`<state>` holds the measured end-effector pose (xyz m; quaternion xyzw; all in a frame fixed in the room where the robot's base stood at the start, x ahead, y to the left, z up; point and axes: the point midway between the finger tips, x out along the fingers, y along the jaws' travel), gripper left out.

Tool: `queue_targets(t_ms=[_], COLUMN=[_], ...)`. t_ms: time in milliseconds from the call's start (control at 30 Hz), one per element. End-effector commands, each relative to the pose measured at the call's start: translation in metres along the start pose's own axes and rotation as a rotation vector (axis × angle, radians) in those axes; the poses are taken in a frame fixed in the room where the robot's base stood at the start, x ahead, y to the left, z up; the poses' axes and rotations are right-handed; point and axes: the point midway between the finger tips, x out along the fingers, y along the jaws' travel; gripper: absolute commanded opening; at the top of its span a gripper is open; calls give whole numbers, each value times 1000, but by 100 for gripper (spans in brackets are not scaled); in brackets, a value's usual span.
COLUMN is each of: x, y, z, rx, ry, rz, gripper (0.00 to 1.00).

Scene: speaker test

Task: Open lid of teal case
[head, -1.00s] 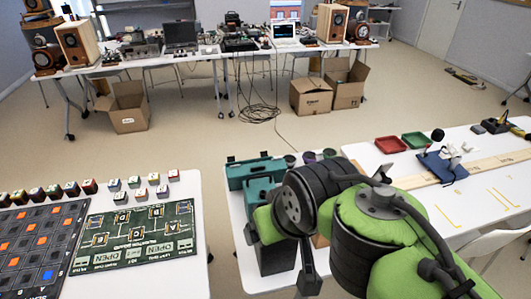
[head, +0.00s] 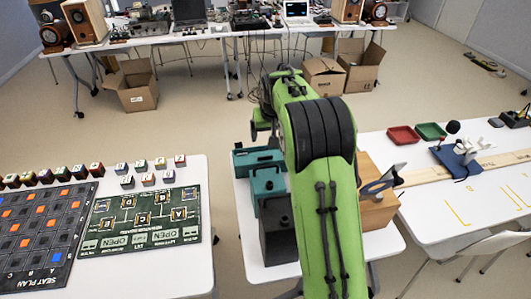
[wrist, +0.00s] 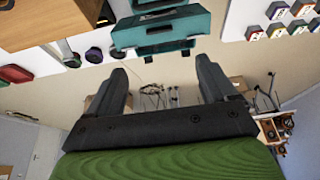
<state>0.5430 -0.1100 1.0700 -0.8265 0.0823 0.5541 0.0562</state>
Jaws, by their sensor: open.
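The teal case (head: 262,158) sits on the white table in the middle of the head view, partly hidden behind my green arm. In the wrist view, the teal case (wrist: 165,30) is at the top centre, beyond my fingertips. My gripper (wrist: 160,78) is open and empty, with both fingers apart and clear of the case. In the head view my arm hides the gripper's fingers. Whether the case's lid is raised cannot be told for certain; it looks closed.
A dark box (head: 277,235) stands on the near side of the case. A wooden box (head: 375,210) stands to the right of my arm. The seat plan board (head: 40,235) lies on the left table. Red (head: 403,135) and green (head: 431,131) trays lie on the right table.

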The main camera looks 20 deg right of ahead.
Motion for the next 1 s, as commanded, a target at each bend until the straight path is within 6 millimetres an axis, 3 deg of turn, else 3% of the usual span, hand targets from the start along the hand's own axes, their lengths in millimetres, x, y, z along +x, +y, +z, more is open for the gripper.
queue_targets(t_ms=[167, 700, 1000], x=[20, 147, 162], y=[1, 2, 1], z=[-2, -1, -2], rx=[1, 0, 0], ry=[-1, -2, 1], rz=[2, 2, 1], gripper=[85, 85, 85])
